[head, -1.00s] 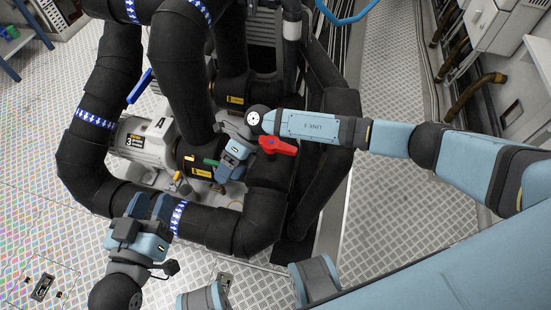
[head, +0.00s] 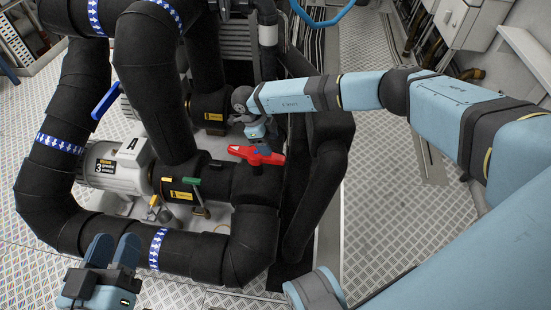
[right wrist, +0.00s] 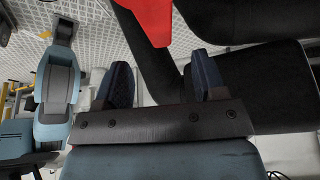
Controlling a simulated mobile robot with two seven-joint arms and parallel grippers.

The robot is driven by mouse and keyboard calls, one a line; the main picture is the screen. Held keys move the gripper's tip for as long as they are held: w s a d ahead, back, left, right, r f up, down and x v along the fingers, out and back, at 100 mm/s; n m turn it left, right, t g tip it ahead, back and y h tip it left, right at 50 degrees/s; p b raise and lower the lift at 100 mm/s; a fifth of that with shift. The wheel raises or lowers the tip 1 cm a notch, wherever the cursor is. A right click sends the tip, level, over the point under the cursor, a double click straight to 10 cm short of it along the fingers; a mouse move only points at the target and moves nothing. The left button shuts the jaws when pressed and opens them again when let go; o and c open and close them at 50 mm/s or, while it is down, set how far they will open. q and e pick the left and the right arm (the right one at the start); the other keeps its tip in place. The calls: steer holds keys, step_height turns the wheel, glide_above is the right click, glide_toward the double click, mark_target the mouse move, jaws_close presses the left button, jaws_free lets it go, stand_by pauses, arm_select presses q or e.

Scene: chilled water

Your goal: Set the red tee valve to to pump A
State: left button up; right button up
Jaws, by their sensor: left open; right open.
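The red tee valve handle (head: 240,151) lies roughly level on top of the black insulated pipework, one arm pointing left and a shorter one right. It also shows at the top of the right wrist view (right wrist: 152,18), beyond the fingertips. My right gripper (head: 261,148) is open at the handle's far side, fingers close to its middle; the head view does not show whether they touch. In the right wrist view its two fingers (right wrist: 163,75) stand apart with nothing between them. Pump A (head: 115,168), a grey motor labelled A, stands left of the valve. My left gripper (head: 112,248) is open and empty at lower left.
Thick black pipes with blue-white arrow bands (head: 59,144) surround the pump. A blue handle (head: 106,101), a green handle (head: 182,181) and a yellow handle (head: 154,203) sit nearby. A wall cabinet (head: 462,22) is at upper right. The metal floor right of the pipes is clear.

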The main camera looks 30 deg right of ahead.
mark_target(277, 157)
arm_select(q)
step_height(277, 157, down, 3)
steer(key=shift+d+f+g+b, duration=0.1)
steer(key=shift+g+b, duration=0.5)
steer(key=shift+b, duration=0.25)
arm_select(e)
steer(key=x, duration=0.6)
steer(key=shift+f, duration=0.3)
